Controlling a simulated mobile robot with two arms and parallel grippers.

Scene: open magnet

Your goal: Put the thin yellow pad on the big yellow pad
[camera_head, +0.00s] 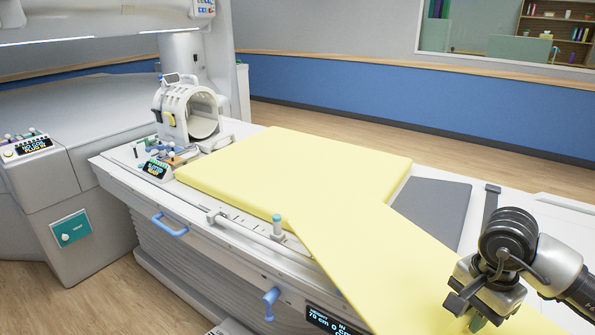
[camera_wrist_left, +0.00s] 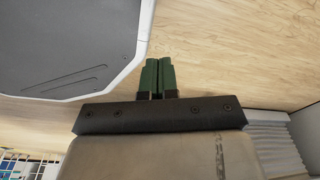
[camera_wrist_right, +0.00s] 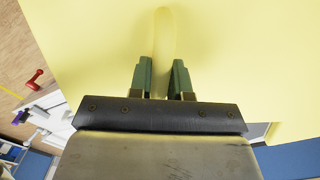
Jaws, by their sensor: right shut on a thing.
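The big yellow pad (camera_head: 270,165) lies flat on the white patient table. The thin yellow pad (camera_head: 385,265) slopes from the big pad's near right part down to my right gripper at the lower right; their colours blend, so the exact overlap is unclear. My right gripper (camera_head: 468,314) is shut on the thin pad's edge. In the right wrist view, a yellow ridge (camera_wrist_right: 163,45) of the pad stands between the fingers (camera_wrist_right: 163,80). My left gripper (camera_wrist_left: 157,78) is shut and empty over the floor, outside the head view.
A white ring-shaped coil (camera_head: 188,112) and small items stand at the table's far left end. A grey pad (camera_head: 433,208) lies right of the yellow pads. Blue handles (camera_head: 170,226) and a small turquoise-capped post (camera_head: 277,225) line the near table side.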

